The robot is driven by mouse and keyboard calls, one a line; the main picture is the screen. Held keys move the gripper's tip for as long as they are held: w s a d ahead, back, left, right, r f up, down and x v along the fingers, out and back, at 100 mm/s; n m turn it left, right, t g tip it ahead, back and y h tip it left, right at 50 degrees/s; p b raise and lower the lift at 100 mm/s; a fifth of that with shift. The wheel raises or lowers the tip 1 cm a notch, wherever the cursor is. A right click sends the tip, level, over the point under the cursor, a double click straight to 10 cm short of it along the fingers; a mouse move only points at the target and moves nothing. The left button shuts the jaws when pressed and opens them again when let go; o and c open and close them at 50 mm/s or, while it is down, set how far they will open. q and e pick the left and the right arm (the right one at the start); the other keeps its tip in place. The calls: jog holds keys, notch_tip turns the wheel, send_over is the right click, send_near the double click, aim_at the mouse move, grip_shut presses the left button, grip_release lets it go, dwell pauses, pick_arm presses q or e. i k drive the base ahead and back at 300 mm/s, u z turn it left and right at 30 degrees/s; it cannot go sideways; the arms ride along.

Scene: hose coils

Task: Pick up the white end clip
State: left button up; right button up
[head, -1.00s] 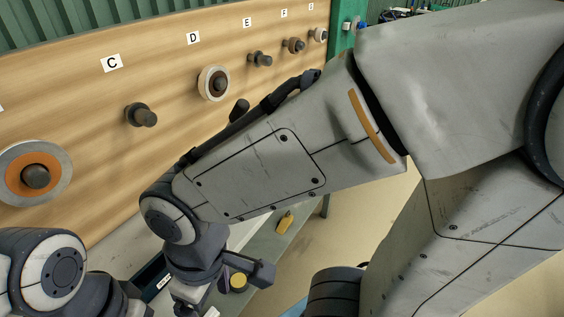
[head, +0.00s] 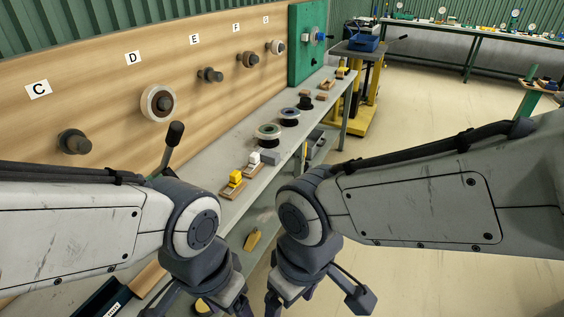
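A small white piece (head: 254,160), which looks like the white end clip, sits on a wooden block on the grey bench, just behind a similar yellow piece (head: 236,178). My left gripper (head: 222,300) is low in the picture, nearer to me than the clip. My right gripper (head: 285,300) is beside it, also low and apart from the clip. The fingertips of both are cut off by the bottom edge, so their opening is hidden. Nothing shows as held.
Hose coils (head: 268,131) and small blocks stand farther along the bench (head: 222,208). A wooden board (head: 110,110) with lettered pegs rises behind it. A yellow object (head: 252,240) lies below the bench edge. A yellow-legged cart (head: 358,95) stands beyond.

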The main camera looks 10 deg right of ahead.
aim_at(255, 159)
jog(key=u, duration=0.05)
jog(key=k, duration=0.5)
jog(key=z, duration=0.9)
jog(key=i, duration=1.7)
jog(key=u, duration=0.15)
